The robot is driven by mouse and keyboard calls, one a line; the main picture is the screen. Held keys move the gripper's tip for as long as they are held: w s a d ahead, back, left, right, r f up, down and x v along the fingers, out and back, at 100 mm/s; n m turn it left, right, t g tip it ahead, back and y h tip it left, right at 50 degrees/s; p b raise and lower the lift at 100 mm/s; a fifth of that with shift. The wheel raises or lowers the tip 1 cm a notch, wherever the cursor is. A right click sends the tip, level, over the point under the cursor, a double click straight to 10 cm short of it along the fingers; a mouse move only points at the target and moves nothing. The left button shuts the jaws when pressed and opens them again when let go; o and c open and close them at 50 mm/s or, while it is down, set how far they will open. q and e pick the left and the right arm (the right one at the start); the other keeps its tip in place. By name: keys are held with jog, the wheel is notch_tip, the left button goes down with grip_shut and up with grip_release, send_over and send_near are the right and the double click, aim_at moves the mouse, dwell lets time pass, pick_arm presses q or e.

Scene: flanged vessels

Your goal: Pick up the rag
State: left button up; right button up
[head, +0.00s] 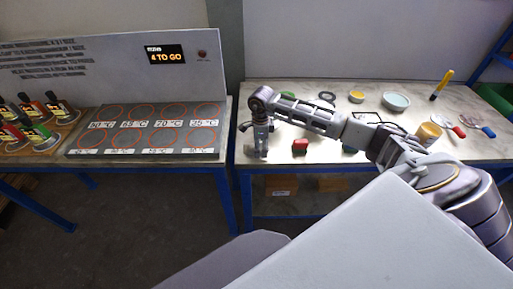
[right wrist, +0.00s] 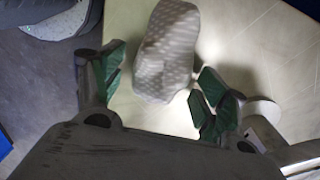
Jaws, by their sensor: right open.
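The rag (right wrist: 167,52) is a pale, crumpled, speckled lump on the table top in the right wrist view. It lies ahead of my right gripper (right wrist: 155,88), whose green-padded fingers are open and apart on either side of its near end. I see no clear grip on it. In the head view my right gripper (head: 257,140) points down at the left front corner of the right table. The rag is hard to make out there, mostly hidden by the gripper. My left gripper is out of view.
The right table (head: 350,158) also holds a red block (head: 300,146), a yellow-topped jar (head: 428,133), a pale bowl (head: 396,101), a yellow-handled tool (head: 441,85) and a red-handled tool (head: 448,127). A gap separates it from the left table, with a ringed panel (head: 150,128) and several bottles.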

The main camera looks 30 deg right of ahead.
jog(key=shift+f, duration=0.1)
jog(key=shift+c, duration=0.2)
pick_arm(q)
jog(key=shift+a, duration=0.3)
pick_arm(e)
jog(key=c, duration=1.1)
jog(key=shift+o, duration=0.2)
notch_tip(320, 180, up, 9)
jog(key=shift+f+b, duration=0.2)
jog(key=shift+b, duration=0.45)
jog(key=shift+r, duration=0.6)
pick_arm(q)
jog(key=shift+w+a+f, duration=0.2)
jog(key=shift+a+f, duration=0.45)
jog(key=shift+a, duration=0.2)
pick_arm(e)
jog(key=shift+r, duration=0.1)
